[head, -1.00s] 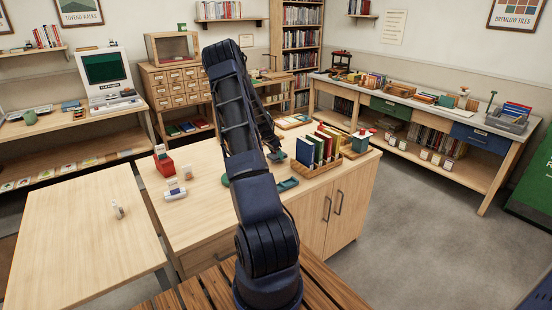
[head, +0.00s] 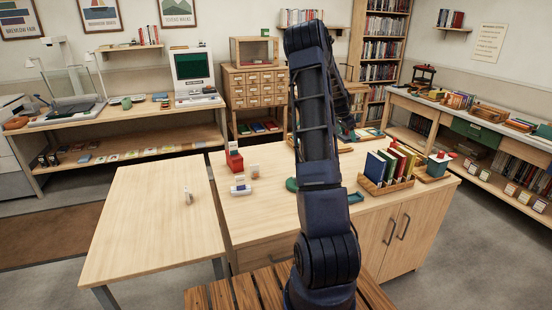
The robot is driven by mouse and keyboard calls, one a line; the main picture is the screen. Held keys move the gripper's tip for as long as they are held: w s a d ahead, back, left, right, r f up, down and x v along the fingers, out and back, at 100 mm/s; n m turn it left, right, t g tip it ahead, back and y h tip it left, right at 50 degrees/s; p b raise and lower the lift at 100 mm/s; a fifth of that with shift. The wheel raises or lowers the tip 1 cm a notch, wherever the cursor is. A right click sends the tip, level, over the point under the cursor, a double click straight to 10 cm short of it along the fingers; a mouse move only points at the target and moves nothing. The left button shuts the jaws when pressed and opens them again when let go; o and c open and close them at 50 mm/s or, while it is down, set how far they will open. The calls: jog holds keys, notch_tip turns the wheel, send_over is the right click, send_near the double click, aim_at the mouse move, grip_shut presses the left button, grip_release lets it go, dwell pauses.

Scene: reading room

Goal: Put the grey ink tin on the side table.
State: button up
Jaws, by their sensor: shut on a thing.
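The side table appears to be the low pale wooden table (head: 150,235) at the left front, beside the cabinet. A small pale object (head: 188,196) stands on it, and the rest of its top is bare. My gripper (head: 347,130) is mostly hidden behind my arm, above the far part of the cabinet top. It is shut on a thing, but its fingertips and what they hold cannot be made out. I cannot pick out the grey ink tin anywhere in the head view.
A computer (head: 193,75) stands on the back desk. Floor is free on the right.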

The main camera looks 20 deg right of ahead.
jog(key=w+a+n+t, duration=0.1)
jog(key=w+a+n, duration=0.2)
jog(key=w+a, duration=0.7)
jog(key=w+a+n+t+y, duration=0.1)
jog(key=w+a+n, duration=0.2)
jog(key=a, duration=1.3)
jog(key=w+a+n+t, duration=0.1)
jog(key=w+a+n, duration=0.2)
jog(key=w+a, duration=0.7)
jog(key=s+a+n+t+y, duration=0.1)
jog(key=s+a+n, duration=0.15)
jog(key=a, duration=1.25)
jog(key=s+a+n+y, duration=0.15)
jog(key=a+n, duration=0.25)
jog(key=a, duration=1.1)
jog(key=s+a+n+t+y, duration=0.1)
jog(key=s+a+n, duration=0.15)
jog(key=a, duration=1.25)
jog(key=f, duration=1.9)
jog(key=shift+w+a+f, duration=0.2)
jog(key=shift+f, duration=0.1)
jog(key=shift+f, duration=0.1)
jog(key=o, duration=1.3)
jog(key=shift+g, duration=0.3)
